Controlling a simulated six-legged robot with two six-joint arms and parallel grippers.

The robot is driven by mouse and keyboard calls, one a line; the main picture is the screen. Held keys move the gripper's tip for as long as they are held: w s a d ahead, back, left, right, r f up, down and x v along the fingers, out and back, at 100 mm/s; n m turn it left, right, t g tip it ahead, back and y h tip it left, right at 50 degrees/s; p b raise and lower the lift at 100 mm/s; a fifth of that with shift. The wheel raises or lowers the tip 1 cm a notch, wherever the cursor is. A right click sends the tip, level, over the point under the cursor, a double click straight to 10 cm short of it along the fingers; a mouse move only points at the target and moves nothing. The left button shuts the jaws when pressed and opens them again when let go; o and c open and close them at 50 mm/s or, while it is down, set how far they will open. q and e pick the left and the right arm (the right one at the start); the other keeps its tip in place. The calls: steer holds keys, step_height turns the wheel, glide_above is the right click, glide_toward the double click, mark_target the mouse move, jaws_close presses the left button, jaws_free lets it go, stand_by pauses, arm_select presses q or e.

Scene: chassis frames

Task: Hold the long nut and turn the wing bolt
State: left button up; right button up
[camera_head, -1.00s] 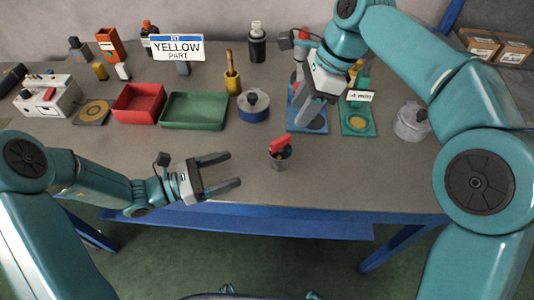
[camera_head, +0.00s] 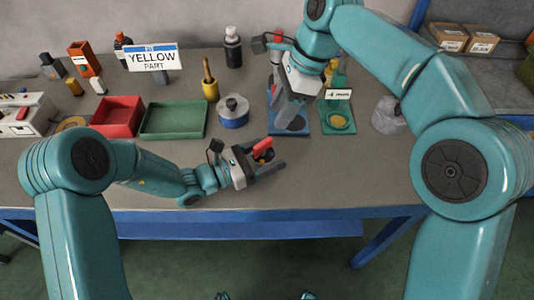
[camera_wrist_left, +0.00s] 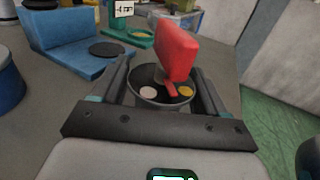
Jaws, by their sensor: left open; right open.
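The wing bolt has a red wing (camera_head: 263,146) and stands in the top of a dark round long nut (camera_wrist_left: 146,78) on the table. The bolt's wing (camera_wrist_left: 177,48) looks tilted in the left wrist view. A pale dot and a yellow dot show on the nut's top. My left gripper (camera_head: 275,155) is open, with one finger on each side of the nut; I cannot tell whether either finger touches it. My right gripper (camera_head: 286,119) is open, pointing down over the blue stand behind and right of the nut. Its fingertips are hard to make out.
The blue stand (camera_head: 299,128) and a green stand (camera_head: 339,123) with a small sign are behind the nut. A blue-banded round container (camera_head: 233,113), a green tray (camera_head: 172,120) and a red tray (camera_head: 116,117) lie to the left. The table's front edge is close.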

arm_select(q)
steer(key=c, duration=1.3)
steer(key=shift+o, duration=0.2)
arm_select(e)
steer(key=d+n, duration=0.1)
steer(key=d+r+n+h, duration=0.1)
steer(key=shift+d+n+h, duration=0.2)
steer(key=shift+n+h, duration=0.1)
steer(key=shift+n, duration=0.1)
steer(key=shift+c, duration=0.3)
arm_select(q)
steer(key=shift+d, duration=0.1)
steer(key=shift+a, duration=0.25)
arm_select(e)
steer(key=r+n+h, duration=0.1)
steer(key=n+h, duration=0.1)
steer(key=n, duration=0.2)
glide_above(263, 143)
arm_select(q)
steer(key=shift+d, duration=0.2)
arm_select(e)
steer(key=shift+t, duration=0.3)
step_height(263, 143, down, 10)
steer(key=shift+f, duration=0.7)
